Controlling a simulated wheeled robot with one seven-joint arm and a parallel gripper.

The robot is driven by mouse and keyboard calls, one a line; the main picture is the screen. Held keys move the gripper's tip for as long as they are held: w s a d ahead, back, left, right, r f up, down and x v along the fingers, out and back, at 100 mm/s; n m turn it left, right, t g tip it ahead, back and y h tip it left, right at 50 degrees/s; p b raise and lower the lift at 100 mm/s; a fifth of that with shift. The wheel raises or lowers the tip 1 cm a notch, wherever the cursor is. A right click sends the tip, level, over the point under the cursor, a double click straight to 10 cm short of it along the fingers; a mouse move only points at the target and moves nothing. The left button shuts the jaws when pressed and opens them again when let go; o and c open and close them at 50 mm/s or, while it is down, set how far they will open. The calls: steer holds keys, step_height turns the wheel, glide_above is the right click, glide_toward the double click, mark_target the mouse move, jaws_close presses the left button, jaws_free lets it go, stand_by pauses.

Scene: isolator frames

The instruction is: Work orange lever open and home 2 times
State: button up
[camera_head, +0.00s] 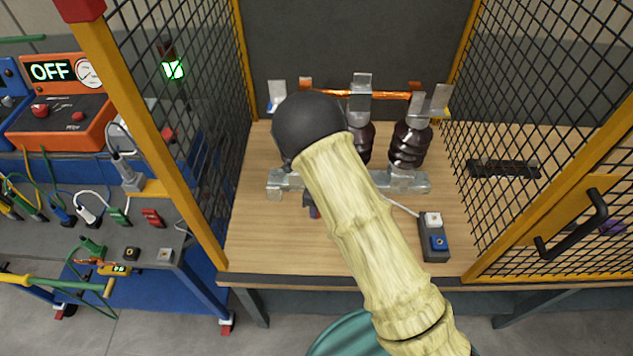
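The isolator stands on a wooden bench, with brown ribbed insulators (408,146) on a grey metal base (405,182). An orange bar (385,94) runs across the tops, between metal posts. I cannot tell whether this bar is the orange lever, and no separate orange handle shows clearly. My arm (365,230), pale and ribbed with a rounded black end, reaches in from the bottom and covers the isolator's left part. My gripper's fingers are hidden, so I cannot see whether they touch anything.
Yellow-framed mesh panels (185,130) flank the bench; the right one has a black handle (575,225). A panel reading OFF (52,71) and a green light (173,69) are at left. The bench's front left is clear.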

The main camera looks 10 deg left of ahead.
step_height(320, 180, up, 17)
steer(key=b, duration=0.1)
steer(key=shift+f, duration=0.2)
stand_by(0.3)
steer(key=s+d+r+n, duration=0.2)
steer(key=d+n, duration=0.2)
steer(key=d, duration=0.4)
steer(key=s+d+r+n, duration=0.1)
steer(key=s+d+n, duration=0.25)
steer(key=d, duration=0.45)
steer(key=s+d+r+n+t, duration=0.2)
steer(key=s+d+n, duration=0.8)
steer(key=n, duration=0.1)
steer(key=shift+t, duration=0.3)
steer(key=shift+w+a, duration=0.1)
steer(key=shift+c, duration=0.7)
